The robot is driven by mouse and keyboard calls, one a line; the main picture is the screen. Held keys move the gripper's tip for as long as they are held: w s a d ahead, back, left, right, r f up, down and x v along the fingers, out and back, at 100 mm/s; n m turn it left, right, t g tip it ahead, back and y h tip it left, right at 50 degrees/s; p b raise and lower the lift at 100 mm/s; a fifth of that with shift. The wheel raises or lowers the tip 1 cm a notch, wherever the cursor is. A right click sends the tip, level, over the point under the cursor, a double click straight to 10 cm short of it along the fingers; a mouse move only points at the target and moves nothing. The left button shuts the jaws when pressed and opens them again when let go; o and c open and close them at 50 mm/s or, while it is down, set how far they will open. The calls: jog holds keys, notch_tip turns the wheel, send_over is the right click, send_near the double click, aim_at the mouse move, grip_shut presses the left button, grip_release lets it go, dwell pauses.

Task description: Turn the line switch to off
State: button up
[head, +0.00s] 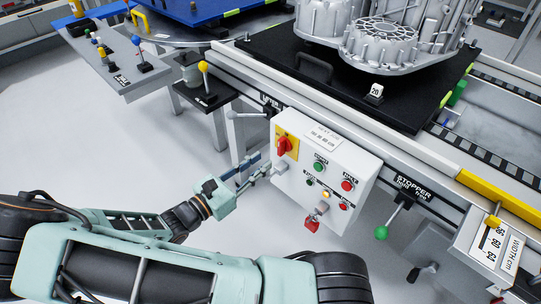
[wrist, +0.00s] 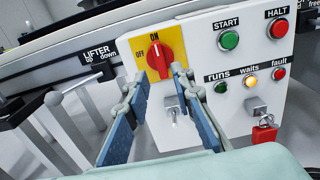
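The line switch is a red rotary knob (head: 285,146) on a yellow plate at the upper left of the white control box (head: 335,160). In the wrist view the red knob (wrist: 158,60) stands roughly upright, toward the ON mark at the top of its yellow plate (wrist: 180,36); OFF is marked on the left. My gripper (wrist: 157,78) is open, with its two blue-padded fingers apart and nothing held between them. The fingertips appear just below the knob, one on each side. In the head view my gripper (head: 258,170) is at the left side of the box.
A green START button (wrist: 229,39) and a red HALT button (wrist: 277,28) are right of the switch. Indicator lamps and a red padlock (wrist: 264,136) are below them. A lifter lever (wrist: 85,85) is on the left. The stopper lever's green knob (head: 381,232) is right of the box.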

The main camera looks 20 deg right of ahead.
aim_at(279, 149)
jog(key=shift+b+x, duration=1.1)
jog(key=shift+x, duration=1.65)
jog(key=shift+w+d, duration=0.1)
jog(key=shift+d, duration=0.15)
jog(key=shift+d+p, duration=0.2)
jog(key=shift+p, duration=0.15)
